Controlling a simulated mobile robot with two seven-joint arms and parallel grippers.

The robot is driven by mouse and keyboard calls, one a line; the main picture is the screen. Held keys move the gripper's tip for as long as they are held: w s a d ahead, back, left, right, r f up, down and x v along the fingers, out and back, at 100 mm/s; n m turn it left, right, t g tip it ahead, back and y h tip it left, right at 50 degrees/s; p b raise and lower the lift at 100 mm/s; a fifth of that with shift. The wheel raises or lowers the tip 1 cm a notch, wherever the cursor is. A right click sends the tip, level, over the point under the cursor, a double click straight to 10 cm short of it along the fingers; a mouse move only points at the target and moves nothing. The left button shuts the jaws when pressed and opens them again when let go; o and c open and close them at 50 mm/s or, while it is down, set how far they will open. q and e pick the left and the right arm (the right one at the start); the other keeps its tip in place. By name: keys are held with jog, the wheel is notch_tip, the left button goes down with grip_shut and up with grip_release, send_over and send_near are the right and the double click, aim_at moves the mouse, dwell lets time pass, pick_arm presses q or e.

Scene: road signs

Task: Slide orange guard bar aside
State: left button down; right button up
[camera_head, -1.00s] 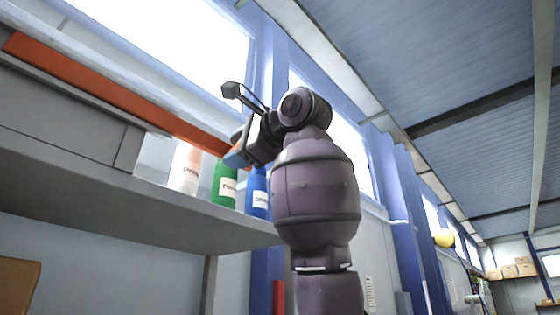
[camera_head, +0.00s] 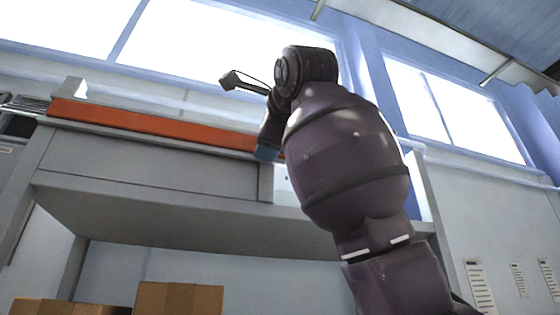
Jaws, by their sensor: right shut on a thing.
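The orange guard bar (camera_head: 150,123) lies along the top front of a grey shelf unit (camera_head: 150,160), tilting down slightly to the right. My right gripper (camera_head: 268,150) is at the bar's right end and is shut on it; my wrist and arm hide most of the fingers. The bar's right end is near the right end of the grey front panel. The bottles are not visible now; my right arm covers that part of the shelf. My left gripper is not in view.
Cardboard boxes (camera_head: 178,298) stand below the shelf at the bottom. A bright window (camera_head: 230,45) and blue-framed wall lie behind. Dark equipment (camera_head: 18,122) is at the far left. The wall at right is clear apart from posted sheets (camera_head: 480,287).

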jog(key=shift+a, duration=0.1)
jog(key=o, duration=1)
jog(key=shift+o, duration=0.3)
jog(key=shift+a, duration=0.25)
jog(key=shift+s+d, duration=0.1)
jog(key=shift+d, duration=0.1)
jog(key=shift+s+d, duration=0.15)
jog(key=shift+s, duration=0.1)
jog(key=b+v, duration=0.3)
jog(key=v, duration=0.7)
jog(key=shift+f, duration=0.1)
